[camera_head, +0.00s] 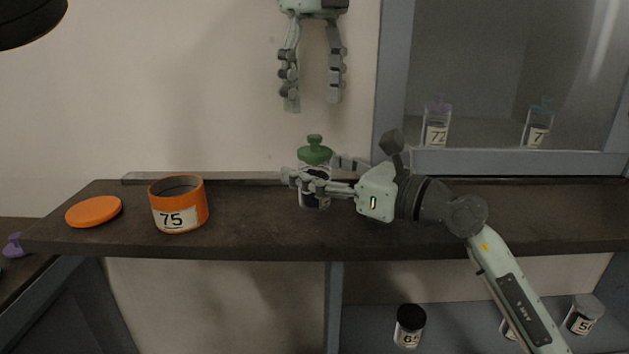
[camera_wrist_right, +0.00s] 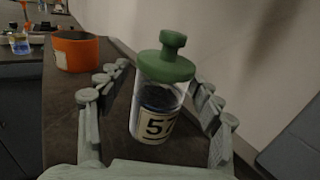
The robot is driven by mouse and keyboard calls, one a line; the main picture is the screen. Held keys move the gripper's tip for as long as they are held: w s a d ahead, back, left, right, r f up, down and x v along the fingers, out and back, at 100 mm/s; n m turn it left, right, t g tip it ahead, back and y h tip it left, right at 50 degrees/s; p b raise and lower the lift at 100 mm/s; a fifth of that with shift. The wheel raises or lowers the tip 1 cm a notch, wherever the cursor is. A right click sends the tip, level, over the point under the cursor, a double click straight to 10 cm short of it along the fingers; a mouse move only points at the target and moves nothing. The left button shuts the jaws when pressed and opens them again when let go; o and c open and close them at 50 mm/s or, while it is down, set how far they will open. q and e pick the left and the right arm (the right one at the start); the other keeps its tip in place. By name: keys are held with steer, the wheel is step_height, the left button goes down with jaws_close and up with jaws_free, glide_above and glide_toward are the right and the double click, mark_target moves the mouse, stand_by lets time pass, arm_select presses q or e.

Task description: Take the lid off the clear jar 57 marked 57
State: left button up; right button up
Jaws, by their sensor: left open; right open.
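The clear jar 57 (camera_wrist_right: 150,103) stands upright on the dark shelf, with dark contents and a label reading 57 in the right wrist view. Its green knobbed lid (camera_wrist_right: 168,62) sits on top; the lid also shows in the head view (camera_head: 314,150). My right gripper (camera_head: 312,178) is open, with its fingers on either side of the jar; in the right wrist view the fingers look apart from the glass. In the head view they hide much of the jar. My left gripper (camera_head: 311,106) is open and empty, pointing down above the lid.
An orange container 75 (camera_head: 180,205) stands open on the shelf (camera_head: 260,232) at the left, with an orange lid (camera_head: 93,211) beside it. Jars 72 (camera_head: 437,122) and 7 (camera_head: 537,125) stand in the cabinet behind. A black-lidded jar (camera_head: 409,326) stands below.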

mark_target(314, 136)
steer(key=shift+c, duration=0.3)
jaws_close()
arm_select(q)
steer(key=shift+o, duration=1)
steer(key=m, duration=0.2)
steer(key=s+m, duration=0.1)
steer(key=m, duration=0.1)
steer(key=shift+a+t, duration=0.2)
steer(key=shift+t, duration=0.1)
steer(key=s+a+r+m+t+h, duration=0.2)
steer(key=s+r+m+t, duration=0.15)
steer(key=m, duration=0.65)
steer(key=shift+m, duration=0.3)
steer(key=x, duration=1.1)
steer(key=shift+w+d+f, duration=0.2)
steer(key=shift+w, duration=0.1)
steer(key=shift+c, duration=0.5)
